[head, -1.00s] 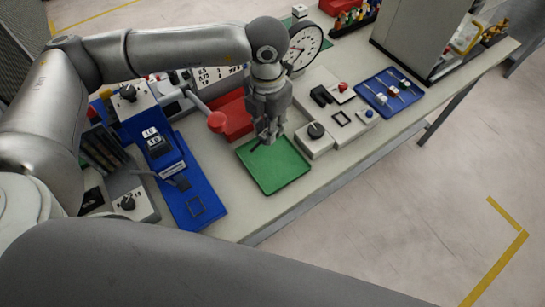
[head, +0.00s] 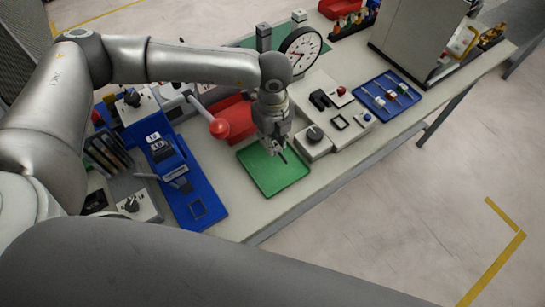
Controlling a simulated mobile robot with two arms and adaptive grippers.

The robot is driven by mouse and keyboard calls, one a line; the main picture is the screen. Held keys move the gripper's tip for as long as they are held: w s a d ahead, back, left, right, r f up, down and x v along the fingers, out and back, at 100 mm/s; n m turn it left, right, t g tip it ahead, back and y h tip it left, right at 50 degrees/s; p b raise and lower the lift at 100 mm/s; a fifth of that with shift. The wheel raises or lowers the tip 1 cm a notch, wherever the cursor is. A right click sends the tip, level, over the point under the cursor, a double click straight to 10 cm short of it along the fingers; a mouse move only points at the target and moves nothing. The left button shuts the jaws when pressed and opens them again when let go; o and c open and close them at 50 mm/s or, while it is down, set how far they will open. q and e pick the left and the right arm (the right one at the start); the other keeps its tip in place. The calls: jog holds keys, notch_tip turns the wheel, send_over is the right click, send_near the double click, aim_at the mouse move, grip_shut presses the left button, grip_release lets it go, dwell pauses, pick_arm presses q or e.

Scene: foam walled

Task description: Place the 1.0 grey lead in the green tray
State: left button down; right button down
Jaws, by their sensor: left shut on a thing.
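The green tray (head: 285,180) lies flat on the bench near its front edge, and its inside looks bare. My left gripper (head: 280,151) points down over the back part of the tray. It is shut on a small dark thing at its fingertips, which I take to be the 1.0 grey lead; the fingers hide most of it, and no label can be read. I cannot tell whether it touches the tray floor. My right gripper is out of view.
A red tray (head: 236,116) is behind the green tray. A grey box with a black knob (head: 315,134) stands close on the right. A blue mat (head: 193,190) with a counter is to the left. A dial clock (head: 300,47) and a blue tray of small parts (head: 388,97) are farther back.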

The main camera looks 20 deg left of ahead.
pick_arm(q)
jog(key=p, duration=0.2)
send_over(272, 163)
notch_tip(272, 163, down, 7)
jog(key=shift+d, duration=0.1)
jog(key=shift+f, duration=0.6)
jog(key=shift+f, duration=0.25)
jog(key=c, duration=1.3)
grip_release()
jog(key=shift+r, duration=0.1)
